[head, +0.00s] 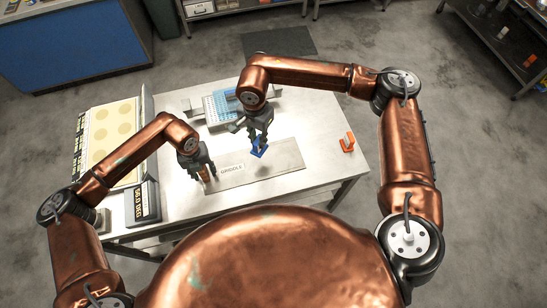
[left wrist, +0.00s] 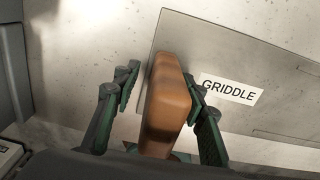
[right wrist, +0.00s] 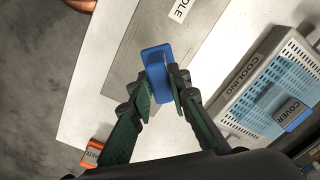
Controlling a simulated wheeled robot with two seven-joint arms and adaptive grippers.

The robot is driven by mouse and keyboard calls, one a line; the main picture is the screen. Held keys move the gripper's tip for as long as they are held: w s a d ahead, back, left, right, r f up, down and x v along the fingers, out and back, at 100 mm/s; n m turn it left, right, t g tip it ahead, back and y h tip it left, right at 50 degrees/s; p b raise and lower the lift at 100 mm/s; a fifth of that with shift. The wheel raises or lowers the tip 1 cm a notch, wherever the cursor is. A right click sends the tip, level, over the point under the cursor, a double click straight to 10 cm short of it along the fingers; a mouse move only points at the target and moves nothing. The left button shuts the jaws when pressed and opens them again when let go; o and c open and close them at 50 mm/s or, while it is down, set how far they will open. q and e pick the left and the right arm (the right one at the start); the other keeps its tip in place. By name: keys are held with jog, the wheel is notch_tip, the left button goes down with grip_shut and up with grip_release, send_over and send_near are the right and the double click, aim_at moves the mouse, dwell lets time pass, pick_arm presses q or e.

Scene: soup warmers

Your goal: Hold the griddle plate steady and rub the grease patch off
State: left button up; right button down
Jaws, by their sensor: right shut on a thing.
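The griddle plate (head: 285,158) is a flat grey sheet on the table with a white GRIDDLE label (head: 232,169). Its brown handle (left wrist: 166,105) sticks out at the plate's left end. My left gripper (head: 207,178) has its fingers on either side of the handle, with a gap showing on one side in the left wrist view. My right gripper (head: 260,143) is shut on a blue pad (right wrist: 157,68), which also shows in the head view (head: 259,152) over the plate. I cannot tell if the pad touches the plate. I cannot make out a grease patch.
A rack labelled COOLING (right wrist: 238,92) with a blue block labelled COVER (right wrist: 292,116) stands behind the plate. An orange box (head: 347,142) is at the table's right. A panel with pale yellow discs (head: 113,122) and a labelled dark box (head: 144,205) are at left.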

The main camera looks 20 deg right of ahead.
pick_arm(q)
notch_tip(320, 180, up, 12)
jog(key=shift+r, duration=0.1)
dwell(0.4)
